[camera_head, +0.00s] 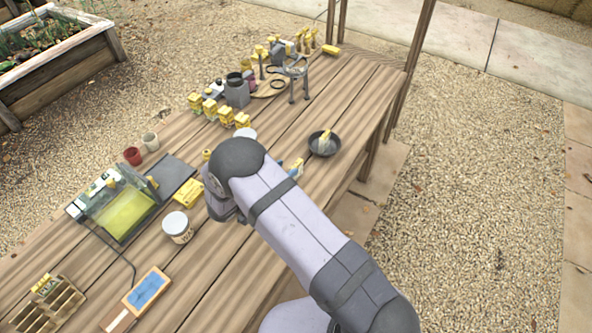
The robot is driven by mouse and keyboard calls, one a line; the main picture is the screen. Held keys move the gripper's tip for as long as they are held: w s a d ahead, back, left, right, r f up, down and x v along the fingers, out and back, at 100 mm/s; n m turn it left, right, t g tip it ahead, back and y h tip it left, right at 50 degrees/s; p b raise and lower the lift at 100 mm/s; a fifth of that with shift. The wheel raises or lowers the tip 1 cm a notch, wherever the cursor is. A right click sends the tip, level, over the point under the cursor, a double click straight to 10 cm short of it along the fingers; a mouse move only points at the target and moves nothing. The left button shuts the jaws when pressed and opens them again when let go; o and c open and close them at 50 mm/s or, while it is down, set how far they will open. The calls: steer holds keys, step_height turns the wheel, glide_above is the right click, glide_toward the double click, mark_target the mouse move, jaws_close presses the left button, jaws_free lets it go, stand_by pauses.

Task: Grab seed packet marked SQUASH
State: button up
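No lettering that I can read as SQUASH shows, so I cannot tell which packet bears that mark. A blue and white packet-like item (296,168) shows partly behind my arm, its face mostly hidden. A yellow packet-like item (187,193) lies on the table left of my arm. A small yellow-topped card or packet (44,286) stands in the wooden rack at the lower left, its lettering too small to read surely. My arm reaches over the table from the lower right. Its fingers are hidden, so my gripper does not show.
The plank table (228,258) holds a white labelled tub (178,227), a clear-sided box with a yellow-green inside (124,212), a blue-faced tablet (147,290), a dark bowl (324,145) and several yellow boxes (226,116). Bare planks lie around the tub and along the right edge.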

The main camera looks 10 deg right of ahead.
step_height(320, 180, down, 2)
steer(key=shift+f, duration=0.1)
steer(key=shift+p+x, duration=0.5)
steer(key=shift+x, duration=0.4)
steer(key=shift+p+x, duration=1.4)
steer(key=shift+x, duration=1.35)
steer(key=shift+c, duration=0.6)
jaws_close()
